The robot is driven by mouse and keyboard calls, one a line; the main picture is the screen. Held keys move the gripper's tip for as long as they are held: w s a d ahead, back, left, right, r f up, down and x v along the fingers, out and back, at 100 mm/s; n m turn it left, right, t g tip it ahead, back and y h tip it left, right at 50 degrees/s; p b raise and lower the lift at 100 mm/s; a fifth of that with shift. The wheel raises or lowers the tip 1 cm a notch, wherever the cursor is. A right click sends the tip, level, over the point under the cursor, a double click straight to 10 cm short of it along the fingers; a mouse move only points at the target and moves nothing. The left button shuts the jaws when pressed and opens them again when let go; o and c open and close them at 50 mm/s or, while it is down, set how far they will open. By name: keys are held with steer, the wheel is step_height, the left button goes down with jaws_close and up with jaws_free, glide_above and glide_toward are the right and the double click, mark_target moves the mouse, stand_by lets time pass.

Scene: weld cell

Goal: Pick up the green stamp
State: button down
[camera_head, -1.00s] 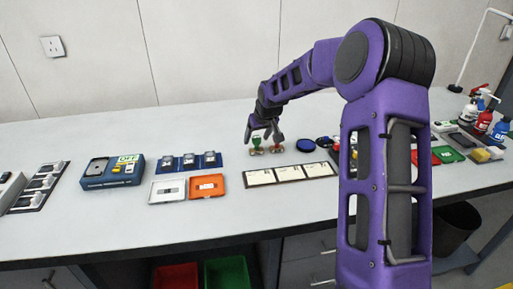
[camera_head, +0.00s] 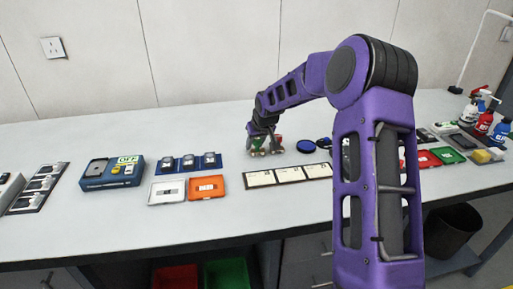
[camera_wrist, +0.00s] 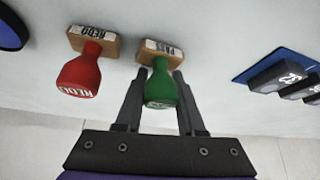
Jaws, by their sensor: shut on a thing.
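The green stamp (camera_wrist: 160,86) has a green handle on a wooden base (camera_wrist: 158,50) marked "PASS". In the wrist view its handle is between the two fingers of my gripper (camera_wrist: 159,82), which is shut on it. In the head view my gripper (camera_head: 263,143) is low at the table and mostly hides the stamp. A red stamp (camera_wrist: 80,74) with a wooden base marked "REDO" stands beside it, to the left in the wrist view, apart from my fingers. I cannot tell whether the green stamp's base touches the table.
A row of white cards (camera_head: 289,174) lies just in front of the stamps. A blue round pad (camera_head: 306,146) is to their right. A blue rack (camera_head: 188,163) and an orange tray (camera_head: 207,187) are to the left. Bare table lies behind.

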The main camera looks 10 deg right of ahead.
step_height(320, 180, up, 10)
steer(key=p, duration=0.1)
stand_by(0.4)
steer(key=c, duration=1.2)
jaws_free()
jaws_close()
steer(key=shift+o, duration=0.2)
jaws_free()
steer(key=c, duration=0.4)
steer(key=shift+d+p, duration=0.1)
steer(key=shift+p, duration=0.3)
